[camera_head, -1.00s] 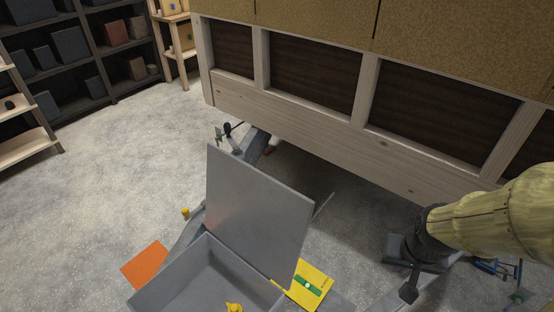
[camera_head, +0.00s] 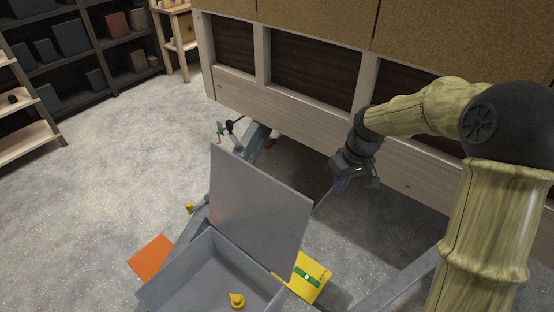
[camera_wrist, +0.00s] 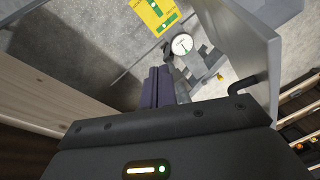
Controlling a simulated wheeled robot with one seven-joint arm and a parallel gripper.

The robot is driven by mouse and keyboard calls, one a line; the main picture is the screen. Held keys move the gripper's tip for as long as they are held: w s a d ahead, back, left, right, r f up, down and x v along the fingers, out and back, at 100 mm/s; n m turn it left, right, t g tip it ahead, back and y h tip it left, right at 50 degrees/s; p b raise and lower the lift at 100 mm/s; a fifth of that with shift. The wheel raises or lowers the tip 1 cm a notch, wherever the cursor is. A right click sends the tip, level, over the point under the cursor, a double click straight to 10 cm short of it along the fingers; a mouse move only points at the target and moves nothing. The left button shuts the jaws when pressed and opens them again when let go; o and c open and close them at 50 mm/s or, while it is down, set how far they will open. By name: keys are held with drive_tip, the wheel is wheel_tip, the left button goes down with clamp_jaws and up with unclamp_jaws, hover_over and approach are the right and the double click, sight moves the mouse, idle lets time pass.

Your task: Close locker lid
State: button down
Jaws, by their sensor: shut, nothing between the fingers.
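The grey locker (camera_head: 185,278) is an open box in the lower middle of the head view. Its flat grey lid (camera_head: 258,205) stands raised, tilted back on the side towards the trailer. A small yellow object (camera_head: 237,300) lies inside the box. My gripper (camera_head: 341,186) is behind the lid, on its right in the head view, apart from it. In the wrist view the shut, empty fingers (camera_wrist: 163,88) point downwards, and the lid (camera_wrist: 238,50) rises to their right. The lid's hinge line is partly hidden.
The trailer's wooden frame (camera_head: 300,115) runs close behind my gripper. A yellow sheet with a green level (camera_head: 308,278) lies right of the locker, an orange sheet (camera_head: 151,257) left. Grey frame beams cross below. Open floor (camera_head: 110,180) lies left.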

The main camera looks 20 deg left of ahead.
drive_tip(key=w+a+r+n+g+y+p, duration=0.3)
drive_tip(key=w+a+r+n, duration=0.3)
drive_tip(key=w+a, duration=0.4)
drive_tip(key=shift+a+r+n+y+p, duration=0.2)
drive_tip(key=shift+a+n+y+p, duration=0.1)
drive_tip(key=shift+a+y+p, duration=0.35)
drive_tip(key=shift+w+d+f, duration=0.1)
drive_tip(key=shift+w+d, duration=0.05)
drive_tip(key=s+a+f+p, duration=0.6)
drive_tip(key=a+f, duration=0.1)
drive_tip(key=shift+s+f, duration=0.35)
drive_tip(key=shift+r, duration=0.1)
